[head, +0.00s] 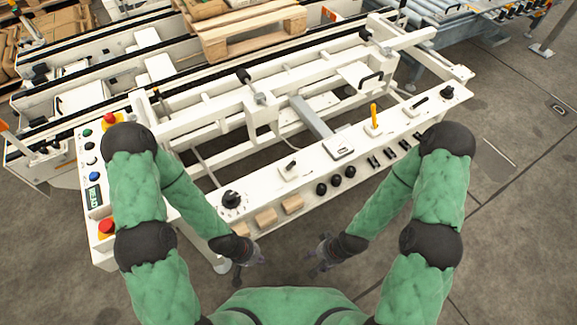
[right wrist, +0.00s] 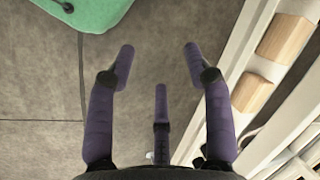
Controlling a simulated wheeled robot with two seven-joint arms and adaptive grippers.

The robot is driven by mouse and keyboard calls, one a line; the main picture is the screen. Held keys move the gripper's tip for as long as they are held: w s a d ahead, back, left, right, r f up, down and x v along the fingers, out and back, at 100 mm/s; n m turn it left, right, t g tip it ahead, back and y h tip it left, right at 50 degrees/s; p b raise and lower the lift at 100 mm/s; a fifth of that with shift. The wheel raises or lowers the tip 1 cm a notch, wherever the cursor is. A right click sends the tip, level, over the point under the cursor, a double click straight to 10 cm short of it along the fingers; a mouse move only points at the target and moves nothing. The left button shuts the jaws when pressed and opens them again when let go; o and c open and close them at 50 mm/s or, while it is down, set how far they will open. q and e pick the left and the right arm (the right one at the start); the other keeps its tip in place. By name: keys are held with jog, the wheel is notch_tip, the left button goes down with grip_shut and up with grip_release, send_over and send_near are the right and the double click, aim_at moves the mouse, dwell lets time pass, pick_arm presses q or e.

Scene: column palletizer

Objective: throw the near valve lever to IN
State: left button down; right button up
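A white control rail (head: 325,160) runs along the front of the machine. It carries a short black lever (head: 291,165) on a white plate, an upright yellow lever (head: 374,115), and another black lever (head: 420,103) further right. Which is the near valve lever, and any IN marking, is too small to tell. My left gripper (head: 246,264) hangs in front of the rail's left part, touching no lever; its fingers are too small to read. My right gripper (head: 321,260) is in front of the rail, apart from the levers. The right wrist view shows its purple fingers (right wrist: 158,65) spread and empty.
Wooden blocks (head: 292,204) sit on the rail's front edge near a black knob (head: 231,199). Several black knobs (head: 335,183) line the front face. Red buttons (head: 106,227) are on the left panel. A wooden pallet (head: 250,32) lies behind. Floor on the right is clear.

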jog(key=shift+d, duration=0.1)
jog(key=c, duration=0.5)
jog(key=shift+s+d+f+m, duration=0.1)
jog(key=shift+s+m, duration=0.15)
jog(key=shift+m, duration=0.15)
grip_shut()
jog(key=s+m+g+y+p, duration=0.1)
jog(key=s+m+g+p, duration=0.25)
jog(key=m, duration=0.25)
jog(key=w+a+r+m+y+p, duration=0.3)
jog(key=a+r+m+y+p, duration=0.2)
jog(key=r+m+y, duration=0.75)
jog(key=w+d+r+m+t+y+p, duration=0.1)
jog(key=w+d+r+m+t, duration=0.2)
jog(key=w+m+t, duration=0.3)
jog(key=w+d+r+m+t+y+p, duration=0.1)
jog(key=w+d+m+t, duration=0.4)
jog(key=m, duration=0.5)
jog(key=shift+w+r+t+y+p, duration=0.35)
jog(key=shift+w+r+t+p, duration=0.15)
jog(key=shift+r+p, duration=0.4)
